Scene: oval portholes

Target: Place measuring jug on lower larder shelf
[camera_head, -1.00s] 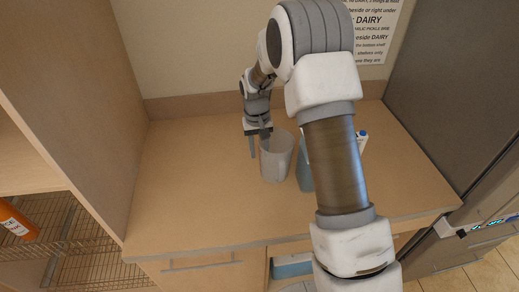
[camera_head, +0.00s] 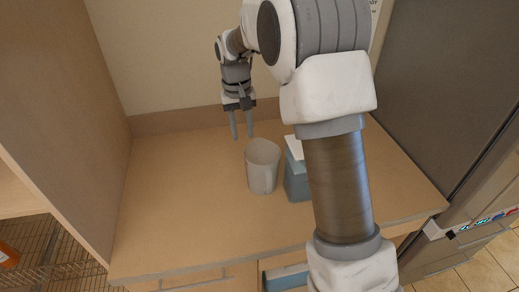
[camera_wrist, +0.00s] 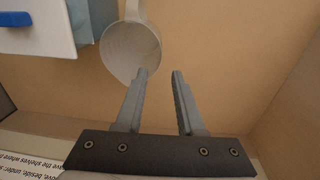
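The measuring jug (camera_head: 262,167), a pale grey tapered vessel, stands upright on the wooden counter. In the wrist view the jug (camera_wrist: 129,52) shows its round shape, with a handle at the top of the picture. My gripper (camera_head: 242,130) is open and empty, pointing down just behind and left of the jug in the head view. In the wrist view my gripper (camera_wrist: 162,73) has its fingers apart; one tip overlaps the jug's edge, and I cannot tell whether it touches. A wire shelf (camera_head: 45,262) shows at the lower left; I cannot tell which larder level it is.
A blue box with a white top (camera_head: 297,172) stands close to the jug's right, partly behind my arm. A wooden side panel (camera_head: 62,110) separates the counter from the wire shelves. An orange item (camera_head: 8,255) lies at far left. The counter's left part is clear.

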